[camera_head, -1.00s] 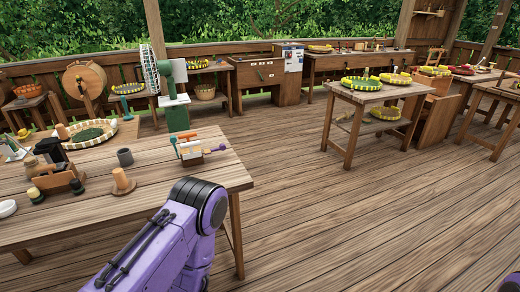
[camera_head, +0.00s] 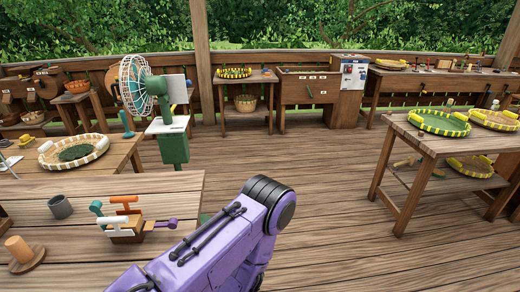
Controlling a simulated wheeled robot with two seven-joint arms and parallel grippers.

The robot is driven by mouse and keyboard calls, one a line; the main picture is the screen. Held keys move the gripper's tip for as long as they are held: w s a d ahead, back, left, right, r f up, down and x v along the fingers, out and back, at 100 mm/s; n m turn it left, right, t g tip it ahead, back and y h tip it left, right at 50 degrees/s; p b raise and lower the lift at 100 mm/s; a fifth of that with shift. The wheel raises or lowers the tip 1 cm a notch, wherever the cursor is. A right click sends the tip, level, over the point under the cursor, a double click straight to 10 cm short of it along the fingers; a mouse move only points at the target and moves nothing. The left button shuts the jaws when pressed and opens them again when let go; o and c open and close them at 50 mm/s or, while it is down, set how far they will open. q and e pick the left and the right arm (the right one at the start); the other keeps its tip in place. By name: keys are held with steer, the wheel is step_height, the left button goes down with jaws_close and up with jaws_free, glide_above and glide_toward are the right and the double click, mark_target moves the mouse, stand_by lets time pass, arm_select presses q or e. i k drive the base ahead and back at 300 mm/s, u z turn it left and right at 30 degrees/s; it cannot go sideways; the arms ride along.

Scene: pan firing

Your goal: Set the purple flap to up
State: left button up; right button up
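A small wooden block (camera_head: 124,231) with several coloured flaps sits near the right end of the near wooden table at left. Its purple flap (camera_head: 162,224) sticks out to the right, lying low and roughly level, with a knob at its end. An orange flap (camera_head: 125,203), a green flap (camera_head: 97,209) and white flaps (camera_head: 112,221) are on the same block. My purple arm comes in from the bottom, its bent joint to the right of the block and apart from it in the picture. Neither gripper shows.
A grey cup (camera_head: 60,206) and a wooden spool-like stand (camera_head: 23,254) are left of the block. A fan (camera_head: 141,86) on a green post stands behind the table. A table with round trays (camera_head: 440,123) is at right. Open floor (camera_head: 320,180) lies between.

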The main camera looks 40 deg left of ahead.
mark_target(150, 226)
steer(key=i, duration=2.35)
steer(key=u, duration=3.9)
